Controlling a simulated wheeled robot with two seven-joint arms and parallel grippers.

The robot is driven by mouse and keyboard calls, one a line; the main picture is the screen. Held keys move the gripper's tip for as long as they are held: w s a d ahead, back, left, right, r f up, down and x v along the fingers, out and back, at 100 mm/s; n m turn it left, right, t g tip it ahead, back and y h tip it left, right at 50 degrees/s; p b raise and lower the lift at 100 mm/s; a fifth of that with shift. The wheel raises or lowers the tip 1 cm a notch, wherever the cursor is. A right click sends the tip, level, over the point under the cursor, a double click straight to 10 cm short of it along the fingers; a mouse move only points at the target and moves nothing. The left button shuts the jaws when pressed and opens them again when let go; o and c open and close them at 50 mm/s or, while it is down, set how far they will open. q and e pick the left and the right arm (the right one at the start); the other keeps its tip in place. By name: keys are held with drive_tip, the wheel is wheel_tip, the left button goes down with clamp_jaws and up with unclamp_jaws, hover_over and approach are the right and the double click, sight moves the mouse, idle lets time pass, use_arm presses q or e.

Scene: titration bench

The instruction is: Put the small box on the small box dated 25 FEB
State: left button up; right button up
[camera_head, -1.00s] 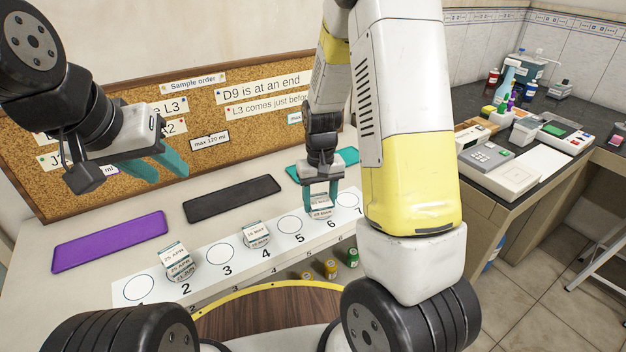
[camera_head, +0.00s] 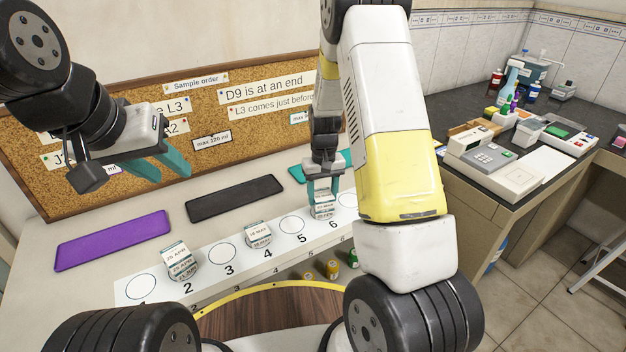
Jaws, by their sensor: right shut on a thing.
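My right gripper (camera_head: 323,190) is shut on a small white box (camera_head: 323,198) at spot 6 of the numbered white strip (camera_head: 207,277). The held box is low over or on another labelled piece there; I cannot tell whether they touch. A date that looks like MAR shows below the fingers, too small to read surely. A stack of small boxes (camera_head: 178,262) on spot 2 shows APR dates. A small box (camera_head: 257,233) on spot 4 seems to show a MAY date. I cannot make out 25 FEB. My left gripper (camera_head: 160,170) is open and empty, above the purple mat.
A purple mat (camera_head: 112,240), a black mat (camera_head: 235,198) and a teal mat (camera_head: 298,175) lie behind the strip. Spots 1, 3 and 5 are bare. A corkboard (camera_head: 215,100) with notes stands behind. Several small coloured bottles (camera_head: 332,268) stand below the strip's front.

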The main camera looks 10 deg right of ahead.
sight(323, 195)
drive_tip(key=shift+f, duration=0.15)
drive_tip(key=o, duration=1.4)
drive_tip(key=shift+c, duration=0.2)
wheel_tip(323, 195, up, 12)
drive_tip(key=s+a+r+t+y, duration=0.1)
drive_tip(key=s+r+t+y, duration=0.15)
drive_tip(key=s+r, duration=1.1)
drive_tip(key=s+a+r+t, duration=0.1)
drive_tip(key=s+r+t, duration=0.2)
drive_tip(key=s, duration=0.7)
drive_tip(key=shift+s+r+t, duration=0.35)
drive_tip(key=shift+s+r, duration=0.05)
drive_tip(key=shift+r, duration=0.7)
drive_tip(key=shift+a, duration=0.1)
